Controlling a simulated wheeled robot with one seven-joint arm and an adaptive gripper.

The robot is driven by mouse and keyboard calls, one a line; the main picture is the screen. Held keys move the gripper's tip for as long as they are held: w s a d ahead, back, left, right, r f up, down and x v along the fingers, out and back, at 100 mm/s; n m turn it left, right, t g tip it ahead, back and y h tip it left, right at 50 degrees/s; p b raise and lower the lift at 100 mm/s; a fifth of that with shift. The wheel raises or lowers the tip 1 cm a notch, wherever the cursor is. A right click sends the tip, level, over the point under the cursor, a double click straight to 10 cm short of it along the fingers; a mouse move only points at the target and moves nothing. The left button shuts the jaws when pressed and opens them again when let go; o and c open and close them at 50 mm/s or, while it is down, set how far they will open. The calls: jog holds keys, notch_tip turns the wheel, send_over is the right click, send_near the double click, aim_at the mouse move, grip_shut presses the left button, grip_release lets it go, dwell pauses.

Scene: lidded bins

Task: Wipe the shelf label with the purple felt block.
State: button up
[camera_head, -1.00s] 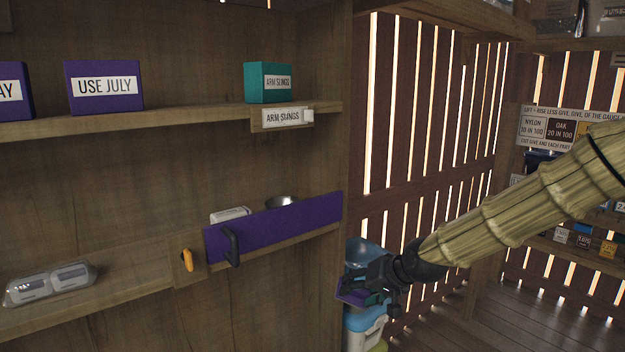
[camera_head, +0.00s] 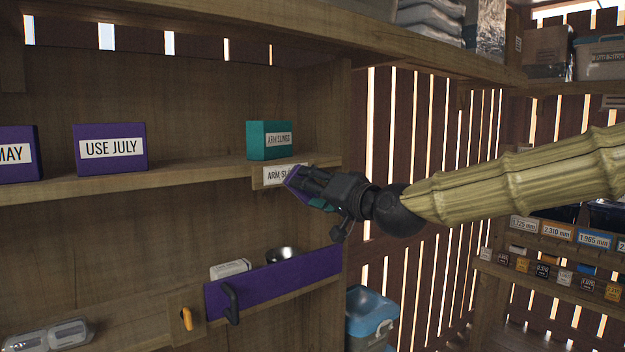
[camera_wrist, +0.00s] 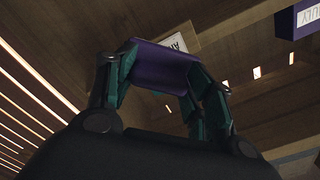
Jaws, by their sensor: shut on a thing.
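The shelf label (camera_head: 270,175) is a white card reading "ARM SL…" on a wooden plate at the shelf's front edge; its right part is hidden behind my gripper. My gripper (camera_head: 301,181) is shut on the purple felt block (camera_head: 292,174), at the label's right end. In the wrist view the felt block (camera_wrist: 163,66) spans between both fingers, with the label (camera_wrist: 176,43) just beyond it. I cannot tell whether the block touches the label.
A teal box (camera_head: 268,140) labelled "ARM SLINGS" stands on the shelf above the label. Purple boxes, one a "USE JULY" box (camera_head: 110,149), stand to its left. Below is a purple panel (camera_head: 275,282) with a dark handle. A slatted wall (camera_head: 425,130) is behind my arm.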

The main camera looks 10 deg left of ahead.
jog(key=shift+a+r, duration=0.1)
jog(key=shift+r, duration=0.5)
jog(key=shift+p+x, duration=0.95)
jog(key=shift+x, duration=1.95)
jog(key=shift+x, duration=1)
jog(key=shift+w+d+b, duration=0.3)
jog(key=shift+w+d, duration=0.35)
jog(key=shift+w, duration=0.2)
jog(key=shift+a, duration=0.1)
jog(key=shift+s+a+b, duration=0.5)
jog(key=shift+s+a, duration=0.1)
jog(key=shift+s, duration=0.25)
